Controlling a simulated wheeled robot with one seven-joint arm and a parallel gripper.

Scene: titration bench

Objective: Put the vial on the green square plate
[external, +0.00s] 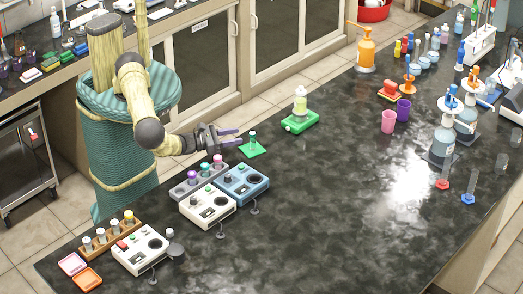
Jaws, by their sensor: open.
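A small vial (252,137) with a dark green cap stands upright on the green square plate (253,151), on the dark bench to the right of my gripper. My gripper (236,136) is open, with its purple-tipped fingers pointing right towards the vial. The fingers appear close to the vial but not around it; whether they touch it, I cannot tell from this view. Several capped vials also stand in a grey rack (198,182) below my gripper and in a wooden rack (108,236) at the lower left.
Blue (241,183) and white (207,206) instruments stand in front of the grey rack. A bottle on a green base (300,122) is right of the plate. Pink (388,121) and purple (403,109) cups stand farther right. The middle of the bench is clear.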

